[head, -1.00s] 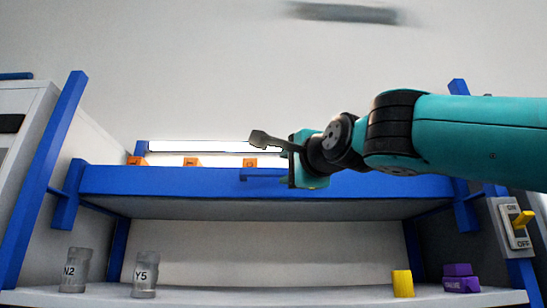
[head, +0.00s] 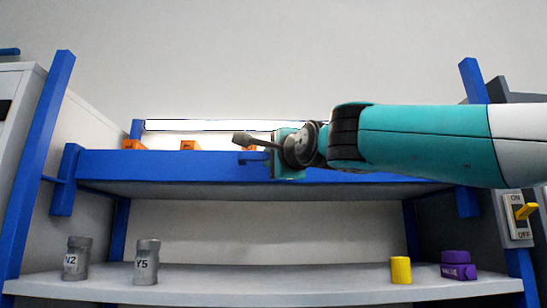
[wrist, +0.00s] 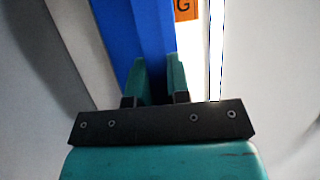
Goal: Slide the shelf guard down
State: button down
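In the wrist view, the blue guard (wrist: 125,35) runs up the picture beyond the fingers. The teal fingers of my gripper (wrist: 157,80) are apart, with blue visible in the gap. I cannot tell whether they touch the guard.
Orange boxes (head: 190,145) sit behind the guard. On the lower shelf (head: 270,281) stand grey containers N2 (head: 76,258) and Y5 (head: 147,262), a yellow cylinder (head: 401,270) and a purple item (head: 457,265). A yellow ON/OFF switch (head: 525,211) is at right. Blue posts (head: 40,170) flank the shelves.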

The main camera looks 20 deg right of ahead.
notch_tip(320, 180, down, 6)
jog(key=b, duration=0.7)
jog(key=shift+f+b, duration=0.2)
jog(key=shift+b, duration=0.15)
jog(key=c, duration=1.1)
grip_release()
jog(key=b+v, duration=1.1)
jog(key=v, duration=0.6)
jog(key=shift+s+b, duration=0.2)
jog(key=shift+b, duration=0.2)
jog(key=shift+r, duration=0.1)
